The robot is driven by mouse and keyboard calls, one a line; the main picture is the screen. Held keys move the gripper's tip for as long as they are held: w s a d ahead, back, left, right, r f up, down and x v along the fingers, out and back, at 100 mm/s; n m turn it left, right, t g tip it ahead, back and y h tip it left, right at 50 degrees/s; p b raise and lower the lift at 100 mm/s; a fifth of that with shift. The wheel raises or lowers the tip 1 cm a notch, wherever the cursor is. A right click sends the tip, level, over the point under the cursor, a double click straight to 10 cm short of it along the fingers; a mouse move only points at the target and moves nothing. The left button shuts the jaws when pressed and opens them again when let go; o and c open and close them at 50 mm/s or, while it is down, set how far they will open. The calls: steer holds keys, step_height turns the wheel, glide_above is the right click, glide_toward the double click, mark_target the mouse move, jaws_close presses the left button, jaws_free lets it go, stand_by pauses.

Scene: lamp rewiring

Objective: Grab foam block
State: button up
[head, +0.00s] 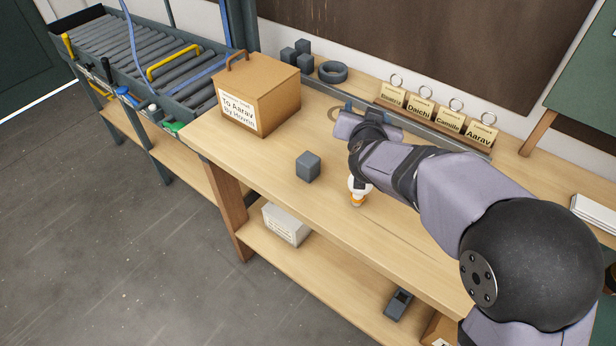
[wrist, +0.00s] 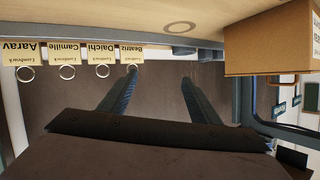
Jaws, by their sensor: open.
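A dark grey foam block (head: 308,167) sits alone on the workbench near its front edge, right of the cardboard box. Several similar grey blocks (head: 296,54) are grouped at the back of the bench, behind the box. My gripper is above the bench, right of and behind the lone block. In the wrist view my gripper (wrist: 155,82) has its two fingers spread with nothing between them. The wrist view is upside down and faces the wall and the name tags. The lone block is not visible there.
The cardboard box (head: 257,95) stands left on the bench (head: 245,151). A dark ring (head: 332,71) lies behind it. Name tags (head: 448,120) stand along the back. A small white-and-orange item (head: 358,192) is beside my arm. A roller conveyor (head: 140,52) is at left.

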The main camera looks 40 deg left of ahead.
mark_target(301, 168)
steer(key=s+a+f+m+t+h+b, duration=0.2)
steer(key=s+a+f+t+b, duration=0.15)
steer(key=a, duration=0.35)
steer(key=s+f+t+h+b, duration=0.1)
steer(key=s+f+h, duration=0.1)
steer(key=s, duration=0.2)
steer(key=s+f+m+h+b, duration=0.1)
steer(key=s+f, duration=0.1)
steer(key=s, duration=0.2)
steer(key=s+f+m+t+h+b, duration=0.1)
steer(key=s+f+h+b, duration=0.1)
steer(key=s, duration=0.3)
steer(key=shift+f+t+h, duration=0.1)
steer(key=shift+t+h, duration=0.2)
steer(key=shift+t, duration=0.05)
steer(key=shift+w+d+p, duration=0.15)
steer(key=shift+w+p, duration=0.15)
steer(key=shift+w, duration=1.55)
steer(key=shift+w+d+p, duration=0.1)
steer(key=shift+w+p, duration=0.2)
steer(key=shift+w, duration=1.55)
steer(key=c, duration=1.1)
